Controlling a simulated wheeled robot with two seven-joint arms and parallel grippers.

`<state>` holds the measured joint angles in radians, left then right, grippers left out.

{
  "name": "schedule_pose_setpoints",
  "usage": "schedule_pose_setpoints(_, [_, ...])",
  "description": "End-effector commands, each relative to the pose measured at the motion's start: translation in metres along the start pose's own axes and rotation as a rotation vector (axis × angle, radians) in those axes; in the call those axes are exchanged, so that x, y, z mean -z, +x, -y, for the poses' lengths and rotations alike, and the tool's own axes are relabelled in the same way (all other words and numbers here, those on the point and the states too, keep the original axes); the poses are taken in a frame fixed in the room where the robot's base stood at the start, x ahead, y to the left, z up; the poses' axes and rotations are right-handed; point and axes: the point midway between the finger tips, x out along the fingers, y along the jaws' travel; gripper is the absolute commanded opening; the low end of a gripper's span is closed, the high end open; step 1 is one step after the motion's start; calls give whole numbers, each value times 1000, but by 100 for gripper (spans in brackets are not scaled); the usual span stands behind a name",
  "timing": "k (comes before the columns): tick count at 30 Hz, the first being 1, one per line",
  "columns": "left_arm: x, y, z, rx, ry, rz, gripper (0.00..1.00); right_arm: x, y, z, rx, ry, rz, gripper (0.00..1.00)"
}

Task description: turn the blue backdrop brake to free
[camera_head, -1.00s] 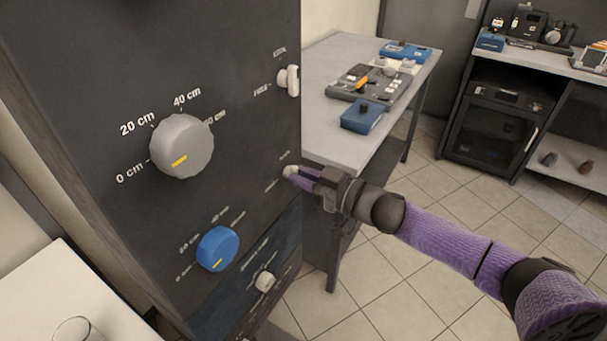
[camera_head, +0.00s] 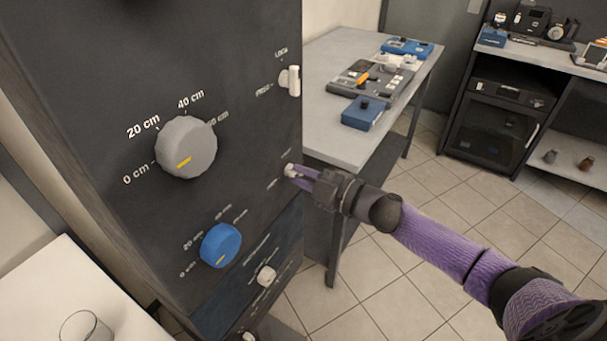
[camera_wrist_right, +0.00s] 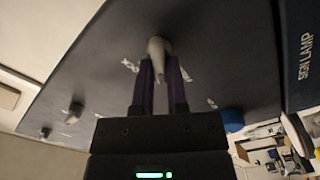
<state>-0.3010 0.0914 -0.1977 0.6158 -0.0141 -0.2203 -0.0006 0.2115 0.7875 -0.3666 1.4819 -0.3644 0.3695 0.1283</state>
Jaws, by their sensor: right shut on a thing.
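The dark panel (camera_head: 245,120) carries a blue dial (camera_head: 220,246) with a yellow mark near its 0 cm end. To its right is a small white brake knob (camera_head: 289,171), which I take for the blue backdrop brake. My right gripper (camera_head: 297,173) is shut on this knob, its fingers covering part of it. In the right wrist view the knob (camera_wrist_right: 158,47) sits between the two purple fingers; the labels beside it are only partly readable. Which way the knob points is unclear. The left gripper is not in view.
A grey dial (camera_head: 186,148) and a white upper brake handle (camera_head: 293,81), upright beside LOCK, are above. Another white knob (camera_head: 267,276) is below. A grey table (camera_head: 345,145) stands close behind my right forearm. A glass (camera_head: 84,328) stands at lower left.

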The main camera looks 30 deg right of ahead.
Motion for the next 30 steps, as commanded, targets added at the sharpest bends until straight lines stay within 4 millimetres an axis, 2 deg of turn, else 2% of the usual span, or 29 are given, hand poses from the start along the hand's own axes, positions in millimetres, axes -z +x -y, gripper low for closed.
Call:
schedule_pose_setpoints(15, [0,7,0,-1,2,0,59,-1,0,3,0,-413,0,0])
schedule_pose_setpoints(30, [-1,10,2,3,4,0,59,-1,0,4,1,-564,0,0])
